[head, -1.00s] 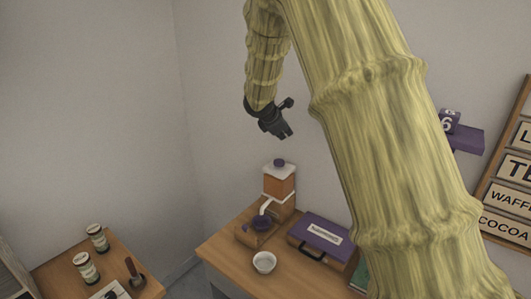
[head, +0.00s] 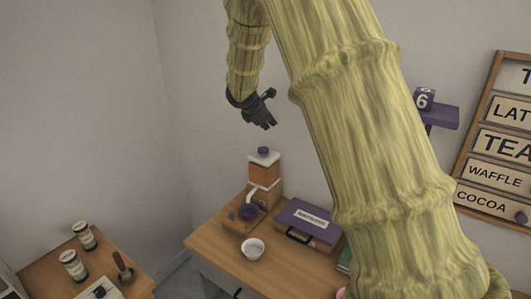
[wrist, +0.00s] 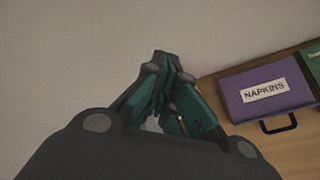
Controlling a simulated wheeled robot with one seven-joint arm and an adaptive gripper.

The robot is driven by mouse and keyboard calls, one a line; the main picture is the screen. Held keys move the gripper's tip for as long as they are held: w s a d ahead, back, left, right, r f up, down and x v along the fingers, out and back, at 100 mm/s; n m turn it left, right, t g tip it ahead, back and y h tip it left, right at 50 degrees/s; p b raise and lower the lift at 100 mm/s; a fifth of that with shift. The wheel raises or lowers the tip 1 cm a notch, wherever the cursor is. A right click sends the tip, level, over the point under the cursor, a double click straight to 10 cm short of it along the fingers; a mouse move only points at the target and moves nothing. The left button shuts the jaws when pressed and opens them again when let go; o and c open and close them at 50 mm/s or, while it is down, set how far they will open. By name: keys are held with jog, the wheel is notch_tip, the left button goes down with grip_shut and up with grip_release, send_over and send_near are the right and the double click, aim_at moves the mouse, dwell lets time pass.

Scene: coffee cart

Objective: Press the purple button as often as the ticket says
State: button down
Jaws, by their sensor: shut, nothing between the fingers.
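An orange-and-white machine (head: 264,172) stands at the back of the wooden counter, with a round purple cap (head: 263,150) on top. A purple round part (head: 247,212) sits low at its front. Another small purple round thing (head: 521,217) shows at the right edge, by the menu board. I cannot tell which of these is the button. No ticket is readable; a white sheet (head: 104,291) lies partly cut off on the left table. My gripper (head: 266,123) is shut and empty, above the machine and apart from it. It also shows in the wrist view (wrist: 163,60).
A purple napkins case (head: 300,212) and a white bowl (head: 252,249) are on the counter (head: 215,262). A cube marked 6 (head: 424,98) sits on a purple shelf (head: 440,115). The menu board (head: 500,140) hangs right. Two jars (head: 74,265) stand left. My arm hides the middle right.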

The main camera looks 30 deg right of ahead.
jog(key=b, duration=0.2)
send_over(266, 150)
jog(key=w, duration=0.3)
jog(key=f, duration=0.5)
jog(key=shift+s+d+f, duration=0.1)
jog(key=shift+s+f, duration=0.1)
jog(key=shift+f, duration=0.05)
jog(key=shift+s+f+b, duration=0.25)
jog(key=shift+b, duration=0.2)
jog(key=s+b, duration=0.1)
jog(key=s, duration=0.2)
jog(key=shift+r, duration=0.1)
jog(key=shift+s+d+r, duration=0.1)
jog(key=shift+s+r, duration=0.05)
jog(key=shift+s, duration=0.2)
jog(key=w+f, duration=0.2)
jog(key=w, duration=0.1)
jog(key=shift+w, duration=0.1)
jog(key=shift+s+r, duration=0.55)
jog(key=shift+s, duration=0.35)
jog(key=shift+w+f, duration=0.4)
jog(key=shift+w, duration=0.2)
jog(key=shift+s+r, duration=0.25)
jog(key=shift+s, duration=0.15)
jog(key=shift+w+f, duration=0.15)
jog(key=shift+w, duration=0.05)
jog(key=shift+s+f, duration=0.15)
jog(key=shift+f, duration=0.05)
